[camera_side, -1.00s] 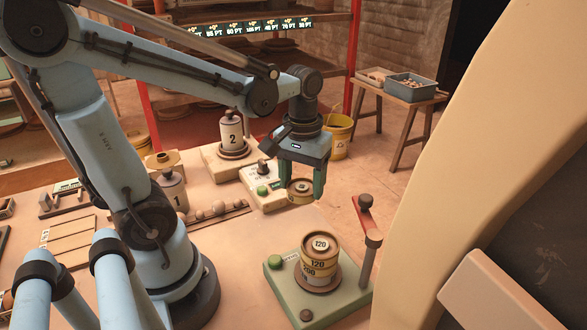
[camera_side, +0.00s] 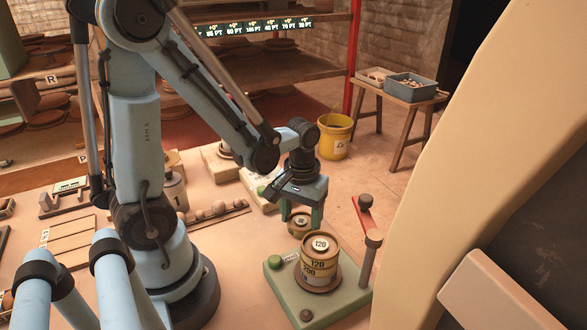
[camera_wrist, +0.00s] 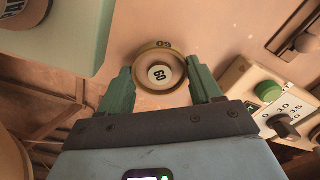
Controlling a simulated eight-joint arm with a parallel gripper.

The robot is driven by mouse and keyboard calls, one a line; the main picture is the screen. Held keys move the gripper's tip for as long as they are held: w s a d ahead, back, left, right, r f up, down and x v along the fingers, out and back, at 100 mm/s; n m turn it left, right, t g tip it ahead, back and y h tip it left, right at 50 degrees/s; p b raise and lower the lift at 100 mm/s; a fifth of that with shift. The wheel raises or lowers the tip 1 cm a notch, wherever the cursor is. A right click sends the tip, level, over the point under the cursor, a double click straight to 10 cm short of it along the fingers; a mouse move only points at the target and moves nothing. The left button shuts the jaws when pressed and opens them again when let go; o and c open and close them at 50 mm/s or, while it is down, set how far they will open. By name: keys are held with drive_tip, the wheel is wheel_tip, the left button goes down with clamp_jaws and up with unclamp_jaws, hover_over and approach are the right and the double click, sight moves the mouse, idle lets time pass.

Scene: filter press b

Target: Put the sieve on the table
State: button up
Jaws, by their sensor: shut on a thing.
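My gripper (camera_side: 301,218) is shut on a small round tan sieve (camera_side: 299,226), low over the table (camera_side: 225,258) and behind a stack of sieves.
The sieve stack (camera_side: 319,262), marked 120 and 200, stands on a green base (camera_side: 350,291) with a red-handled post (camera_side: 371,238). Weight 1 (camera_side: 174,192) and a row of knobs (camera_side: 218,209) are to the left. A dial box (camera_wrist: 275,108) is nearby.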

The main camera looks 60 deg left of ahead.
sight(301, 221)
drive_tip(key=shift+f, duration=0.2)
drive_tip(key=shift+f, duration=0.1)
drive_tip(key=o, duration=1.1)
drive_tip(key=shift+r, duration=6.1)
drive_tip(key=shift+f, duration=0.1)
drive_tip(key=shift+f, duration=6.05)
